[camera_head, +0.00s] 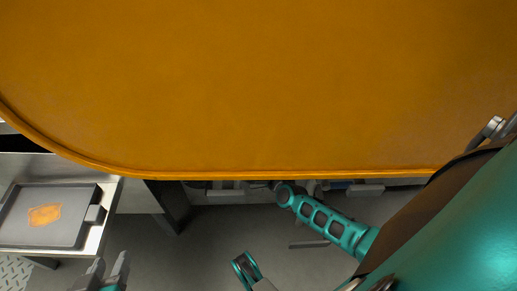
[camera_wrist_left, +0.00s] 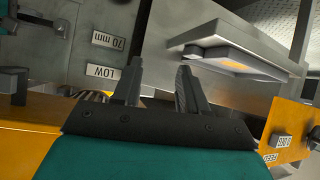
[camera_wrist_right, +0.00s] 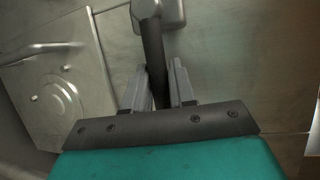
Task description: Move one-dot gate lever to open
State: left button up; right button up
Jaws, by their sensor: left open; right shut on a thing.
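In the right wrist view my right gripper (camera_wrist_right: 160,80) is shut on a dark bar-like lever (camera_wrist_right: 152,50). The lever runs up from between the fingers to a rounded grey mount (camera_wrist_right: 160,12) on a metal face. No dot mark shows, so I cannot tell which gate lever it is or its set position. In the head view my left gripper (camera_head: 103,272) is at the lower left edge, apart from the tray. In the left wrist view its two fingers (camera_wrist_left: 158,85) stand apart with nothing between them.
A large orange panel (camera_head: 260,90) fills the upper head view and hides what lies behind it. A grey tray (camera_head: 70,238) with an orange patch (camera_head: 45,215) rests on a metal stand at left.

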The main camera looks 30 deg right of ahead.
grip_shut()
pick_arm(q)
jog(key=shift+s+f, duration=0.1)
jog(key=shift+s, duration=0.05)
pick_arm(e)
jog(key=r+p, duration=0.1)
jog(key=p, duration=0.1)
jog(key=shift+r+n+p, duration=0.15)
jog(key=shift+n+p, duration=0.15)
jog(key=shift+p, duration=0.1)
jog(key=shift+r+g+p, duration=0.25)
jog(key=shift+g+p, duration=0.05)
jog(key=shift+p, duration=0.35)
jog(key=r+n+p, duration=0.1)
jog(key=p, duration=0.2)
jog(key=n+g+h+p, duration=0.1)
jog(key=p, duration=0.2)
jog(key=shift+w+a+r+n, duration=0.15)
jog(key=shift+a+r+n, duration=0.1)
jog(key=shift+r+n, duration=0.15)
jog(key=shift+w+a+f+n+g+p, duration=0.1)
jog(key=shift+n+g+p, duration=0.2)
jog(key=shift+g+p, duration=0.15)
pick_arm(q)
notch_tip(320, 180, up, 8)
jog(key=a, duration=0.1)
jog(key=shift+s+a+f+y, duration=0.25)
jog(key=shift+s+a+y, duration=0.05)
jog(key=shift+a+y, duration=0.1)
